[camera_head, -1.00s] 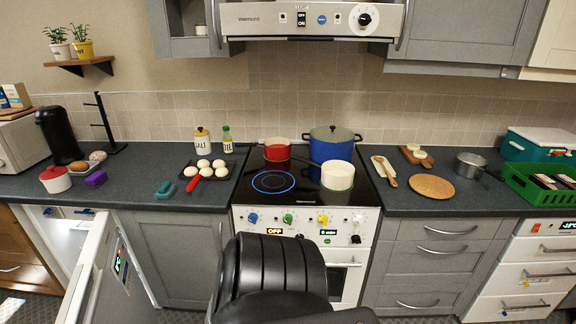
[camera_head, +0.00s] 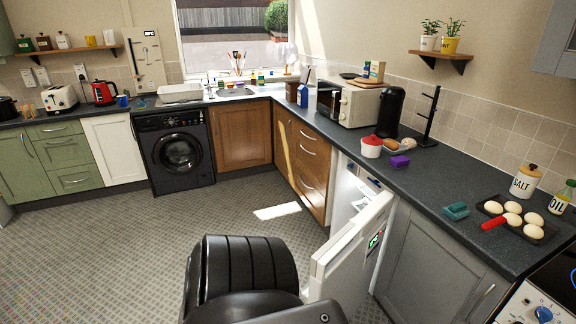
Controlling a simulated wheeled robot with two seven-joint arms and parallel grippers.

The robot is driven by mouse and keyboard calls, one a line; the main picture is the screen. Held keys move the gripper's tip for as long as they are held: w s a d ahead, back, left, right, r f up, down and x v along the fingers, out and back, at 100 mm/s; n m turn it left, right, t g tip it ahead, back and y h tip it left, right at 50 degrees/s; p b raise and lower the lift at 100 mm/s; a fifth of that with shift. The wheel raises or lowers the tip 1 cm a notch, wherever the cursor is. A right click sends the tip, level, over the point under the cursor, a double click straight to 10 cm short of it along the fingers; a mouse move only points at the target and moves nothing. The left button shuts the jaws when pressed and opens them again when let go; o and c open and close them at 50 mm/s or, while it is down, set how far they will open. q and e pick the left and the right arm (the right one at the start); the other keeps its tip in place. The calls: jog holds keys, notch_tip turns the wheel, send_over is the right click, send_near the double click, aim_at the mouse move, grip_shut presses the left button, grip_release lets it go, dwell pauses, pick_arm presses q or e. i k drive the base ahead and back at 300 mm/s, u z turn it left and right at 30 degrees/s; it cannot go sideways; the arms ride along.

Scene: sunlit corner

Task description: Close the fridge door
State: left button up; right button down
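The fridge door (camera_head: 352,256) is white and stands open, swung out from under the counter into the room. Behind it the lit white fridge interior (camera_head: 346,192) shows below the dark worktop. Neither of my grippers shows in this view.
Open patterned floor (camera_head: 110,240) lies to the left of the door. Wooden drawers (camera_head: 308,165) stand beyond the fridge, and a grey cabinet (camera_head: 425,262) stands on its near side. A black washing machine (camera_head: 178,150) is at the back. The worktop holds pots, eggs and a microwave.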

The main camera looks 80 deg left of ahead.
aim_at(342, 270)
jog(key=u, duration=1.75)
jog(key=i, duration=1)
jog(key=u, duration=1.65)
jog(key=k, duration=1)
jog(key=z, duration=1.25)
